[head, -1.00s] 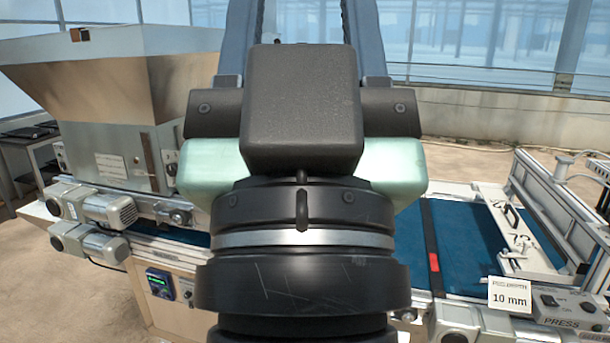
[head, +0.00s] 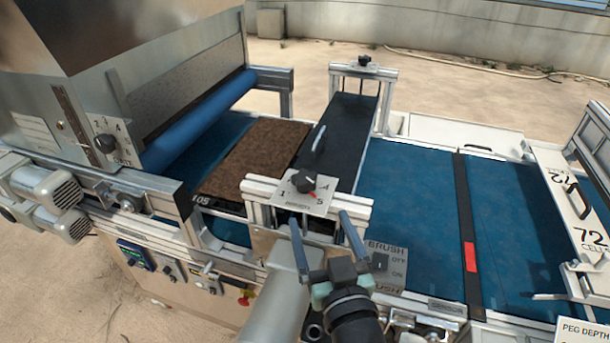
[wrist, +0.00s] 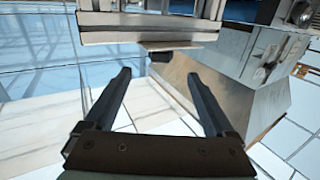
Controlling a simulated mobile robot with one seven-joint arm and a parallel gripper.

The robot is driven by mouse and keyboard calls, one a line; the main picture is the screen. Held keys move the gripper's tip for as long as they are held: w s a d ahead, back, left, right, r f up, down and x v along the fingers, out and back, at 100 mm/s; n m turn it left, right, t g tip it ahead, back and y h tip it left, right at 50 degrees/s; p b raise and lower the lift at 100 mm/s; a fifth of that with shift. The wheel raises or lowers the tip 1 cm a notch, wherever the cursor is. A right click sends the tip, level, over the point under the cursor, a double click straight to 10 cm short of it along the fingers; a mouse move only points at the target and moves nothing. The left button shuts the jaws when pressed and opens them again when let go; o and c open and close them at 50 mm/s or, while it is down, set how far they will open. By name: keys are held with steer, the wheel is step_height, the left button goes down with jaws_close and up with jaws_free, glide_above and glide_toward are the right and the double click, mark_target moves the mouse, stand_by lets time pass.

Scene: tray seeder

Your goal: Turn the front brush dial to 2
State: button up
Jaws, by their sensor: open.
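The front brush dial (head: 305,181) is a black knob on a pale numbered plate (head: 316,204), on top of the brush frame's near end. Its pointer setting is too small to read surely. My gripper (head: 320,217) is open and empty, its two fingers apart and pointing up toward the plate from the near side. In the wrist view the open fingers (wrist: 158,75) frame a gap. Beyond them the picture appears upside down, with the plate (wrist: 182,44) and the dark knob (wrist: 160,57) hanging below it. No contact shows.
A similar rear knob (head: 364,60) tops the brush frame's far end. The hopper (head: 85,100) with its own dial (head: 105,143) stands left. A soil-filled tray (head: 255,160) lies on the blue belt (head: 410,200). A BRUSH switch panel (head: 385,265) is right of my gripper.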

mark_target(308, 188)
steer(key=p+x, duration=0.2)
steer(key=x, duration=1)
steer(key=shift+a+r+p, duration=0.1)
steer(key=shift+r+p, duration=0.1)
steer(key=shift+p, duration=0.1)
steer(key=c, duration=1.4)
steer(key=shift+o, duration=0.2)
